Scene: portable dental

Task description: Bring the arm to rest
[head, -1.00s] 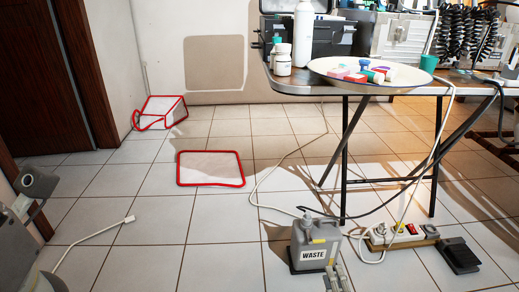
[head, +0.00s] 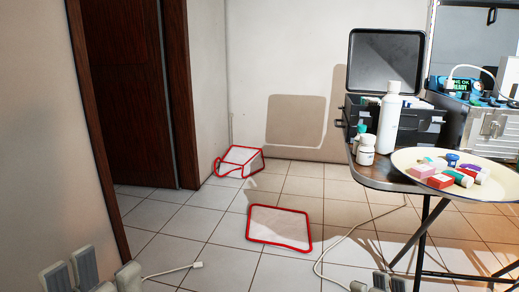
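In the head view, grey parts of my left gripper (head: 72,271) show at the bottom left edge, above the floor. Only a part is in frame, and I cannot tell whether it is open or shut. Grey tips of my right gripper (head: 380,283) just show at the bottom edge, right of centre. They are cut off by the frame, so their state is unclear. I see no object in either gripper, and both appear clear of the table (head: 378,178). The rest of both arms is out of view.
A pale cable (head: 170,272) lies near my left gripper. The table carries bottles, a round tray (head: 403,158) and an open black case (head: 386,62). A dark wooden door (head: 125,90) stands left.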

